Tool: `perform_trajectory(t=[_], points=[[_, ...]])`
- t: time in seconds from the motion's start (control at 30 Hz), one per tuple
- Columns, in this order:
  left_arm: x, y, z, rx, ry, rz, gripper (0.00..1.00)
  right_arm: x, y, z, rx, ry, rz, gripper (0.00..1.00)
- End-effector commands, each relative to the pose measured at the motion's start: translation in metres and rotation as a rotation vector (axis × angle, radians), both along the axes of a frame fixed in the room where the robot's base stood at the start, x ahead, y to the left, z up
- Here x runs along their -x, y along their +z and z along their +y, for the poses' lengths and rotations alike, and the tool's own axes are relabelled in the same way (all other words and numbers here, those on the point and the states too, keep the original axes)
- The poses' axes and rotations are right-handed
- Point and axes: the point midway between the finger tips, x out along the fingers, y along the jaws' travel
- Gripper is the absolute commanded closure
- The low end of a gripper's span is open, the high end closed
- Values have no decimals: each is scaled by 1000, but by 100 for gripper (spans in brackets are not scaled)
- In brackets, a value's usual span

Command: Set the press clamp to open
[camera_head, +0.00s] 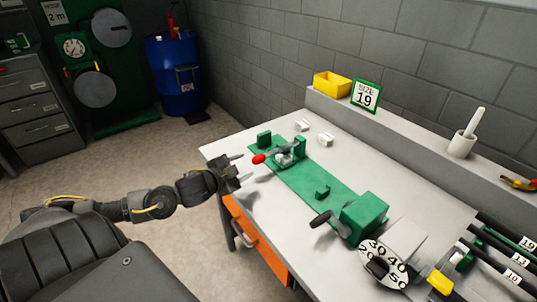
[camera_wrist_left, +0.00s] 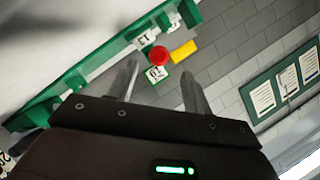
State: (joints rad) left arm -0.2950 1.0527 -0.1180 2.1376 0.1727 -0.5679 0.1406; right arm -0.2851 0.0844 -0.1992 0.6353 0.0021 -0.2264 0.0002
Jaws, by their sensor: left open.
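The press clamp (camera_head: 286,155) sits on the green base plate of the bench, with a metal body and a lever ending in a red grip (camera_head: 259,159). The lever lies low and points left, toward my arm. My left gripper (camera_head: 242,167) is open and empty just left of the red grip, apart from it. In the left wrist view, the red grip (camera_wrist_left: 159,56) shows end-on beyond and between the two spread fingers. The clamp's body is mostly hidden behind the grip there. My right gripper is not in view.
White blocks (camera_head: 326,139) lie behind the clamp. A shelf carries a yellow bin (camera_head: 332,84) and a size 19 sign (camera_head: 366,95). Floor left of the bench is free.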

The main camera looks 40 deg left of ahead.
Motion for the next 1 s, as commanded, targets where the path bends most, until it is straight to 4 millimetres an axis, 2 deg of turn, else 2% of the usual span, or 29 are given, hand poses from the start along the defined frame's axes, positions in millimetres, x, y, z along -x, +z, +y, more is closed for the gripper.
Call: perform_trajectory(t=[0.17, 0.3, 0.37, 0.7, 1.0], points=[[-13, -1, -5, 1, -9, -4, 50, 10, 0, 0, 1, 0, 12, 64], [-31, -4, -6, 2, -11, -6, 50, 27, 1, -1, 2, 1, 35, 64], [-41, -7, -6, 3, -10, -5, 50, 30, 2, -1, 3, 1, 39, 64], [-92, -24, -3, 2, -7, -3, 50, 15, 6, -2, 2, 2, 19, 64], [-108, -30, -3, 0, -7, -1, 50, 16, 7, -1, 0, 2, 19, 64]])
